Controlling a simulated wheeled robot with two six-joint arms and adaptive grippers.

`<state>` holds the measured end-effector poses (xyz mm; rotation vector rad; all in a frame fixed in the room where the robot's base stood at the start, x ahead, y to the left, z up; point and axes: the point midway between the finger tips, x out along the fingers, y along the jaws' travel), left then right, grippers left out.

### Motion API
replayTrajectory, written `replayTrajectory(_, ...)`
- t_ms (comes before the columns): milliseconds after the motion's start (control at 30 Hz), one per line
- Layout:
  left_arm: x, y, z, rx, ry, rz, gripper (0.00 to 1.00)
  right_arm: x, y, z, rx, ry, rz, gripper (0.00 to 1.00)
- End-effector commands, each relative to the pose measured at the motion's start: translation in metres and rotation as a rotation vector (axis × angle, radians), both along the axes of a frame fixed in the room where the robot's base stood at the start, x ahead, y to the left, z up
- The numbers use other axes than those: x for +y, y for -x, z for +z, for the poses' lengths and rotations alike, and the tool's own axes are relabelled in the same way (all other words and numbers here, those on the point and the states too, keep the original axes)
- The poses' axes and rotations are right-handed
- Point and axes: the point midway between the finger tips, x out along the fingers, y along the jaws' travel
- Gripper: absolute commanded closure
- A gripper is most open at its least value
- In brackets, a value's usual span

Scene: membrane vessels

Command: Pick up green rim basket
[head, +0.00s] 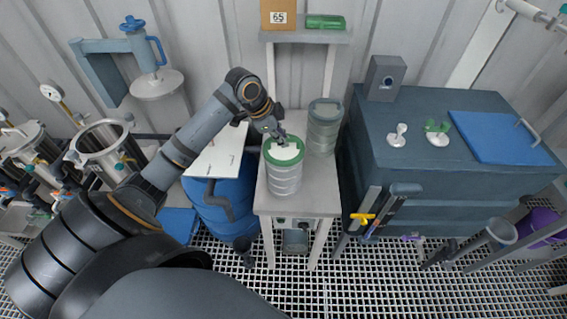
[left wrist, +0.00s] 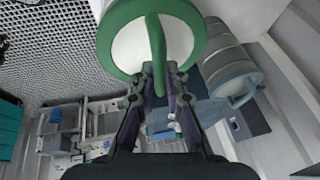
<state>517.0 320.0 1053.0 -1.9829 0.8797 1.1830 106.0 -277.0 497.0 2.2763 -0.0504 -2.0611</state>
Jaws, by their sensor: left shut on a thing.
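The green rim basket (head: 284,178) is a ribbed silver cylinder with a green rim and pale inside, upright over the small grey table (head: 298,203). I cannot tell whether its base touches the table top. Its green rim and green handle bar (left wrist: 157,50) fill the top middle of the left wrist view. My left gripper (head: 280,139) is at the far edge of the rim, shut on the green handle. Its fingers (left wrist: 160,80) close around the bar in the left wrist view. My right gripper is not seen.
A similar grey-rimmed basket (head: 324,130) stands close behind on the right. A shelf (head: 307,36) above holds a box marked 65 (head: 279,16) and a green item (head: 325,22). A blue barrel (head: 228,205) is left, a large blue-grey tank (head: 440,175) right.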

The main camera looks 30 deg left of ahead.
Motion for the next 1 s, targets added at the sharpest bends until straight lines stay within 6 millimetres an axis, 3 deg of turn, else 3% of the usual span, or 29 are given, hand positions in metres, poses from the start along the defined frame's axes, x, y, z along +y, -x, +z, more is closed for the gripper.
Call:
replayTrajectory(233,0.0,-0.001,0.006,-0.004,-0.001,-0.001,1.0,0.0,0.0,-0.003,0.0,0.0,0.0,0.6)
replayTrajectory(467,0.0,-0.001,0.029,-0.006,-0.001,-0.001,1.0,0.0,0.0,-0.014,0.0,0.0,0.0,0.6)
replayTrajectory(833,0.006,0.032,0.067,-0.004,-0.011,0.0,1.0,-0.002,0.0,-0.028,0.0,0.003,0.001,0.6)
replayTrajectory(1000,0.009,0.048,0.084,-0.003,-0.012,0.001,1.0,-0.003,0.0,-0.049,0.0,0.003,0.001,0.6)
